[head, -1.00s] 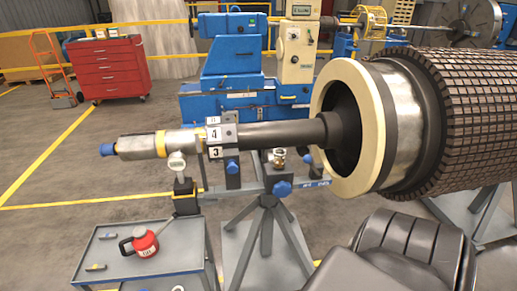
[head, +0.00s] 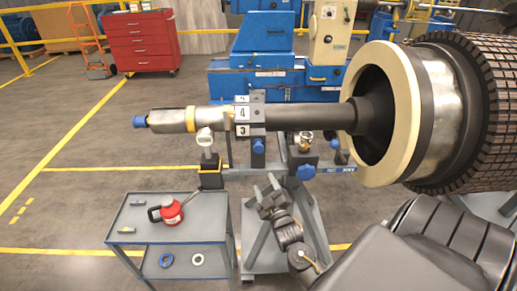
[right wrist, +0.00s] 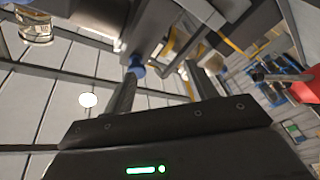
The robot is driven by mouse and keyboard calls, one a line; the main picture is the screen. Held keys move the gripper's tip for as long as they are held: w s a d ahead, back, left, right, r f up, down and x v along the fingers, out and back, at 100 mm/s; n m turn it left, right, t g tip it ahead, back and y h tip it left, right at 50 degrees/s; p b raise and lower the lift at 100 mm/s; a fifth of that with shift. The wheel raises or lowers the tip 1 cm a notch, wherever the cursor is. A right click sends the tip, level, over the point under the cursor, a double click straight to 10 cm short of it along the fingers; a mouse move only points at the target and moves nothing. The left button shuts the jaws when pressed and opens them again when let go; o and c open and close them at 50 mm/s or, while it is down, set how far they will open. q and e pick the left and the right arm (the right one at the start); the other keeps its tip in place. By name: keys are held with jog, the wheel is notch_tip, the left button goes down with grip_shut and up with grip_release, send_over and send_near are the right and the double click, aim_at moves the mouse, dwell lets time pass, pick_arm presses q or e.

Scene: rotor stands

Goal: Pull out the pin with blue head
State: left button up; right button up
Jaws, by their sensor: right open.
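Several blue-headed parts show in the head view. One blue head (head: 258,146) sits below the numbered block (head: 242,114) on the shaft support. A larger blue knob (head: 305,172) is on the stand's bar, and a small blue head (head: 335,145) is on a pin at the bar's right end. A blue cap (head: 139,121) is on the shaft's left tip. I cannot tell which is the task's pin. My right gripper (head: 265,182) is open and empty below the bar, fingers pointing up. In the right wrist view, a blue head (right wrist: 136,66) shows near the left finger.
The dark rotor shaft (head: 300,116) runs above the stand into the large rotor (head: 445,100). A dial gauge (head: 205,139) stands near the shaft. A red cabinet (head: 142,42) is at the back.

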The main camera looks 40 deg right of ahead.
jog(key=t+h, duration=0.1)
send_near(259, 150)
pick_arm(q)
jog(key=r+p, duration=0.1)
jog(key=s+r+p, duration=0.1)
jog(key=r+p, duration=0.1)
jog(key=shift+s+a+r, duration=0.1)
jog(key=shift+r, duration=0.05)
pick_arm(e)
jog(key=x, duration=1)
jog(key=shift+w+d, duration=0.2)
jog(key=shift+w, duration=0.15)
